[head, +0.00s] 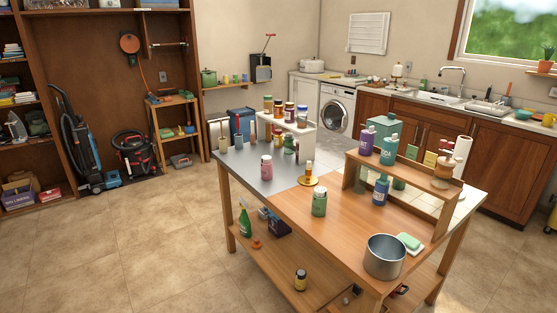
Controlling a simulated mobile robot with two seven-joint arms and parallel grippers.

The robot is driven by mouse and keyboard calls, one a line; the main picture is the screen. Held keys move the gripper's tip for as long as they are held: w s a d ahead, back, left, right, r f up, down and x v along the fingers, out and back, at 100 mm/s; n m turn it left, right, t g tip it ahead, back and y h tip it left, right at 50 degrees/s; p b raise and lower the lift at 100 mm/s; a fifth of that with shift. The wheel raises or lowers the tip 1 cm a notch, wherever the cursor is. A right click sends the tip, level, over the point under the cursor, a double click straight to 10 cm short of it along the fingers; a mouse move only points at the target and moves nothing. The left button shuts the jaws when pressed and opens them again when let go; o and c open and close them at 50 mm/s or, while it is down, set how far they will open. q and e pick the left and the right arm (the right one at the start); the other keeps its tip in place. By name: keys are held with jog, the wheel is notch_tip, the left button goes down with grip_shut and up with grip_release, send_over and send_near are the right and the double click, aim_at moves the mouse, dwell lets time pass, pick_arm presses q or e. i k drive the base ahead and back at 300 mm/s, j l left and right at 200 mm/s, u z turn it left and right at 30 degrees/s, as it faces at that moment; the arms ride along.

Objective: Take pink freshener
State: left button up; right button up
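A small pink bottle with a light cap (266,168), which looks like the pink freshener, stands upright on the grey metal part of the work table (240,178), near its left end. No label on it can be read at this size. Neither of my grippers is in view, and nothing touches the pink bottle.
A white rack with small jars (299,140) stands behind the pink bottle. A green jar (319,203), a metal pot (384,257) and a wooden riser with bottles (410,172) occupy the table's right part. Open tiled floor (130,250) lies left of the table.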

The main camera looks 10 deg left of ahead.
aim_at(266, 169)
jog(key=i+j+z, duration=0.4)
jog(key=i, duration=0.3)
jog(key=i+j+z, duration=0.35)
jog(key=i+j, duration=0.25)
jog(key=j, duration=0.1)
